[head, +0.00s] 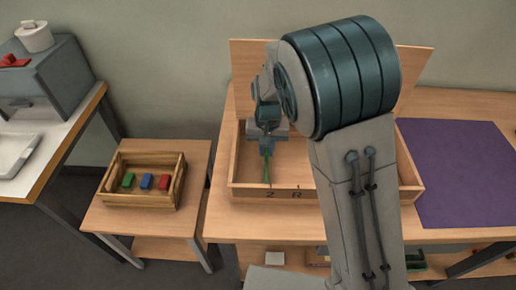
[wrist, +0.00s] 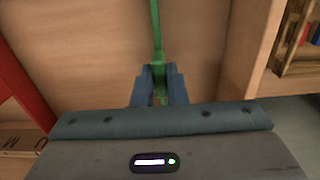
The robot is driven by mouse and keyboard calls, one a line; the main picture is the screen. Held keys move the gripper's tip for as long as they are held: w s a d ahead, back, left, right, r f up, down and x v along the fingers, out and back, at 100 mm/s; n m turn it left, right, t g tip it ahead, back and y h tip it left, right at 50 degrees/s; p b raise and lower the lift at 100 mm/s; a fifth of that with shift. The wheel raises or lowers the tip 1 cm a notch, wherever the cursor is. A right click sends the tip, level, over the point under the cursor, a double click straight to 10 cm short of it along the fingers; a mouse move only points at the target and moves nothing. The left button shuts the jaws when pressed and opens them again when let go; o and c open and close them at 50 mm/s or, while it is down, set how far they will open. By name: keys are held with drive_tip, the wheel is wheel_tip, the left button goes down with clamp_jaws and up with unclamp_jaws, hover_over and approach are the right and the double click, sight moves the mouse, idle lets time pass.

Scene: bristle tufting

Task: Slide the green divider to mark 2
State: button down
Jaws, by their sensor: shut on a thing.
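The green divider (head: 267,170) is a thin strip inside a shallow wooden box (head: 240,188) on the table. Its front end appears close behind the mark 2 (head: 270,194) on the box's front wall; I cannot tell the exact alignment. The mark R (head: 297,195) is to the right. My gripper (head: 267,148) is over the left part of the box, with its fingers on the divider. In the wrist view, my gripper (wrist: 160,88) is shut on the green divider (wrist: 156,35). My arm hides much of the box's middle and right.
A red bar (wrist: 22,95) stands at the left of the wrist view. A wooden crate (head: 112,188) with green, blue and red blocks sits on a low table at left. A purple mat (head: 460,170) lies right of the box. A grey machine (head: 48,80) stands far left.

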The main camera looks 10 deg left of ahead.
drive_tip(key=shift+w+d, duration=0.15)
drive_tip(key=shift+d, duration=0.5)
drive_tip(key=c, duration=1.4)
unclamp_jaws()
drive_tip(key=shift+c, duration=0.2)
drive_tip(key=shift+a+r, duration=0.1)
wheel_tip(320, 180, up, 14)
